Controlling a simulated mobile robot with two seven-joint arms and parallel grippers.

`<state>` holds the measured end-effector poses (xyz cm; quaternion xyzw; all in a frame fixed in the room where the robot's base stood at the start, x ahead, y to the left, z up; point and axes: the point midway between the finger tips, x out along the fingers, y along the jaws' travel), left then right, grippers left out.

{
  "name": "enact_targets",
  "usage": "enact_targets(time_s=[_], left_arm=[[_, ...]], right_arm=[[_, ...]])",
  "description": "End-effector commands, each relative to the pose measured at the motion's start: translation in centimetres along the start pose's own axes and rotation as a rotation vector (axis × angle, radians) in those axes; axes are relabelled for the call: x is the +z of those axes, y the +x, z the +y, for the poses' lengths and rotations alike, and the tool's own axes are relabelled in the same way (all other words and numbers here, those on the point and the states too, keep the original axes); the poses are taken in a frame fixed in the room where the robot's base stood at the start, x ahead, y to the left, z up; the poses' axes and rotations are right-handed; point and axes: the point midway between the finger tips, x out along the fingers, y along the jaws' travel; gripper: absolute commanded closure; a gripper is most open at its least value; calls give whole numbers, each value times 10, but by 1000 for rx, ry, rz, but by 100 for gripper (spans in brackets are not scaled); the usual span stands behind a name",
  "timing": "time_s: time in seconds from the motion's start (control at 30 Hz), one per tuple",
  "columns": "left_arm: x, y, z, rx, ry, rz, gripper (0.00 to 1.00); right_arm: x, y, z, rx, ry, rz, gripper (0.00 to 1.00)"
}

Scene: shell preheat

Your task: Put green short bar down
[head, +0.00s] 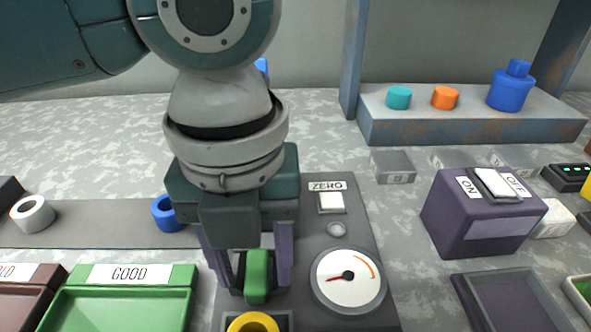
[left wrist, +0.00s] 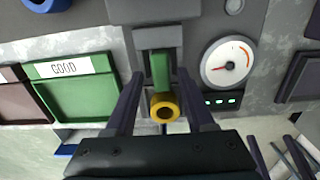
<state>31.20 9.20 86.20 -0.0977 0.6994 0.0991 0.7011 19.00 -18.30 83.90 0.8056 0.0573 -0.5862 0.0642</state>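The green short bar (head: 257,276) is at the gauge station, and it also shows in the left wrist view (left wrist: 161,72). It sits at a grey holder (left wrist: 145,40), with a yellow ring (left wrist: 165,107) by its near end. My left gripper (head: 250,275) is over it from above. Its two fingers stand on either side of the bar, with a visible gap on each side, so it looks open. Whether the bar's underside rests on the holder is hidden. My right gripper cannot be made out in either view.
The station carries a round dial (head: 347,279) and a ZERO button (head: 331,202). A green GOOD tray (head: 122,310) lies left. A blue ring (head: 165,213) and a white ring (head: 32,214) lie on a grey strip. A purple ON/OFF box (head: 480,220) stands right.

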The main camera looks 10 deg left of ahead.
Motion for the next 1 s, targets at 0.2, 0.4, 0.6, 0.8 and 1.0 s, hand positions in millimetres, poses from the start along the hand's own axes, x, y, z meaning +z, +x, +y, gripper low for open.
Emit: enact_targets(time_s=[0.2, 0.4, 0.6, 0.8, 1.0], left_arm=[[0, 0, 0, 0, 0, 1, 44], [0, -5, 0, 0, 0, 0, 44], [1, -43, -1, -3, 1, -4, 44], [1, -88, -1, -2, 0, -3, 44], [0, -117, -1, -1, -1, 0, 44]], right_arm=[[0, 0, 0, 0, 0, 1, 0], [-1, -2, 0, -1, 2, 1, 0], [-4, -12, -1, -3, 4, 1, 0], [-8, -22, -1, -4, 5, 2, 0], [-9, -27, 0, -5, 6, 1, 0]])
